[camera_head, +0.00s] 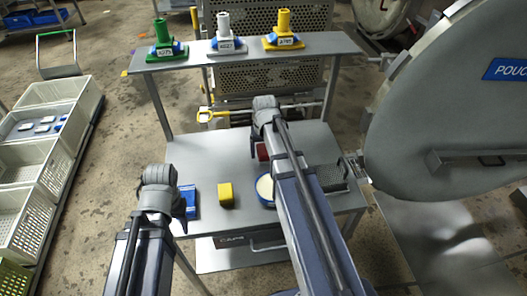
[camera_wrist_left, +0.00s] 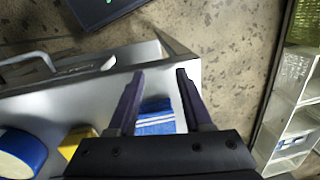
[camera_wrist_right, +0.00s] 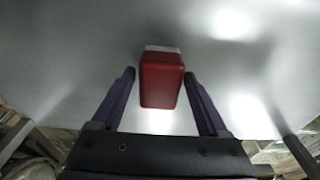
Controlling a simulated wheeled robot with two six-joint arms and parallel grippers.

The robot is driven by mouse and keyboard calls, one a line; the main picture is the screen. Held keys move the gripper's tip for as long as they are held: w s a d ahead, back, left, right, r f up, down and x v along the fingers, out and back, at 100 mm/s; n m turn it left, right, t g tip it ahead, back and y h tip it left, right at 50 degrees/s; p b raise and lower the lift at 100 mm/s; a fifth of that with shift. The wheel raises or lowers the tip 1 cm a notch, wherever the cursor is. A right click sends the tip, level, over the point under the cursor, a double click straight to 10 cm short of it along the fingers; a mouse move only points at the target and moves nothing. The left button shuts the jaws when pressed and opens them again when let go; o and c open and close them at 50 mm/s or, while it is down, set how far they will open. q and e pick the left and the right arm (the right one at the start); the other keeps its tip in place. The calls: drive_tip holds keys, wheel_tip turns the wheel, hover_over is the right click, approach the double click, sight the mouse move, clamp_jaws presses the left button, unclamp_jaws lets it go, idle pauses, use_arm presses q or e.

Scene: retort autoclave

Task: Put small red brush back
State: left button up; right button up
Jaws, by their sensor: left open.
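The small red brush (camera_wrist_right: 161,80) lies on the grey table between the open fingers of my right gripper (camera_wrist_right: 158,76) in the right wrist view, apart from both fingertips. A pale strip shows at its far end. In the head view the red brush (camera_head: 262,152) is partly hidden by my right gripper (camera_head: 266,135). My left gripper (camera_wrist_left: 159,72) is open and empty, near the blue brush (camera_wrist_left: 155,116) at the table's left edge. The blue brush also shows in the head view (camera_head: 190,200), partly behind my left gripper (camera_head: 180,208).
A yellow block (camera_head: 225,194) and a blue-rimmed round tub (camera_head: 265,188) are on the table (camera_head: 200,155). A raised shelf (camera_head: 190,58) behind bears green, white and yellow tagged pieces. A large round door (camera_head: 450,100) stands at right; crates (camera_head: 45,165) at left.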

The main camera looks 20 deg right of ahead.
sight(264, 152)
drive_tip(key=shift+o, duration=0.5)
use_arm(q)
drive_tip(key=shift+r, duration=0.15)
use_arm(e)
drive_tip(key=shift+r, duration=0.1)
wheel_tip(264, 152, up, 12)
drive_tip(key=s+p, duration=0.1)
drive_tip(key=p, duration=1.1)
use_arm(q)
wheel_tip(264, 152, up, 12)
use_arm(e)
drive_tip(key=s+a+n, duration=0.3)
drive_tip(key=s+a, duration=0.4)
drive_tip(key=a, duration=0.4)
drive_tip(key=s+a+n+g, duration=0.1)
drive_tip(key=s+a+n, duration=0.2)
drive_tip(key=s+a, duration=0.5)
drive_tip(key=a, duration=0.3)
drive_tip(key=shift+s+a+n+g+h, duration=0.2)
drive_tip(key=shift+a+n+g+h, duration=0.1)
drive_tip(key=shift+a+n+h, duration=0.1)
drive_tip(key=shift+d, duration=0.1)
